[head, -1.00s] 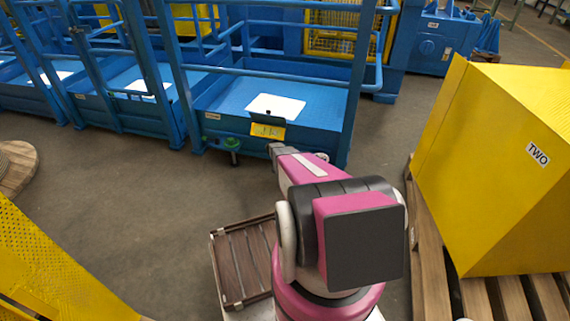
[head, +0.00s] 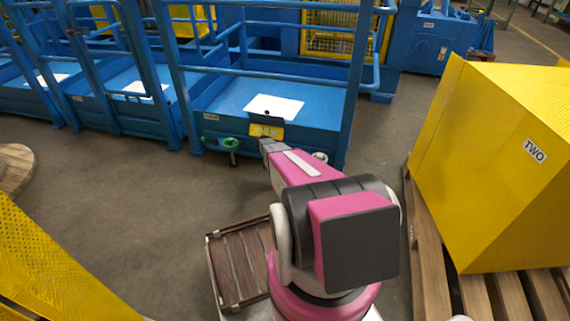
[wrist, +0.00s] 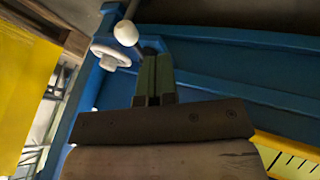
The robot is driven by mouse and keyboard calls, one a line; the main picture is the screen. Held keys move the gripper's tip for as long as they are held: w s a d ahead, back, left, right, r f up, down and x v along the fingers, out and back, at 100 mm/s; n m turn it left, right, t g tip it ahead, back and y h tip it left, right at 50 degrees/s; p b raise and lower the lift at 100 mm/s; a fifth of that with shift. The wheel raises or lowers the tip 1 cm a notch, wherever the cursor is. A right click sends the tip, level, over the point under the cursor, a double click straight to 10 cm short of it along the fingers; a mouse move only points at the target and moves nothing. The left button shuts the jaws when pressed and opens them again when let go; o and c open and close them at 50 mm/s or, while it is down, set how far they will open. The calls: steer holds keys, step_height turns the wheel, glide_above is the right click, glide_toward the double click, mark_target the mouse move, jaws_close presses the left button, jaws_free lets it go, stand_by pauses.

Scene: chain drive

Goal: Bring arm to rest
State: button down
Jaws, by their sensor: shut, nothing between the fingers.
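My pink and black arm reaches forward in the head view toward the front of a blue railed bay. My gripper (wrist: 153,78) shows in the wrist view with its two fingers together and nothing between them. In the head view only the dark end of the arm shows, just below a small yellow plate (head: 267,131) on the bay front; the fingertips are hard to make out. A white round handwheel (wrist: 111,55) and a pale knob (wrist: 126,33) are close beyond the fingers in the wrist view. Contact cannot be told.
The blue bay holds a white sheet (head: 274,107). A green wheel (head: 231,143) sits on its lower front. A yellow box marked TWO (head: 510,165) stands on a wooden pallet (head: 428,260) at right. A brown slatted tray (head: 238,262) is beside my base.

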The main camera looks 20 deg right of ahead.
steer(key=v, duration=0.6)
steer(key=shift+s, duration=0.15)
steer(key=s+a+r+n+y, duration=0.2)
steer(key=s+a+r, duration=0.4)
steer(key=s+r, duration=0.3)
steer(key=s+a+r+n+y, duration=0.2)
steer(key=s+a+r+n, duration=0.2)
steer(key=s+a+r, duration=0.3)
steer(key=s+a+r+n+y, duration=0.2)
steer(key=s+a+r, duration=0.5)
steer(key=s+r, duration=0.4)
steer(key=s, duration=0.5)
steer(key=shift+s+a+n+y, duration=0.2)
steer(key=shift+s+n+y, duration=0.15)
steer(key=shift+n+y, duration=0.05)
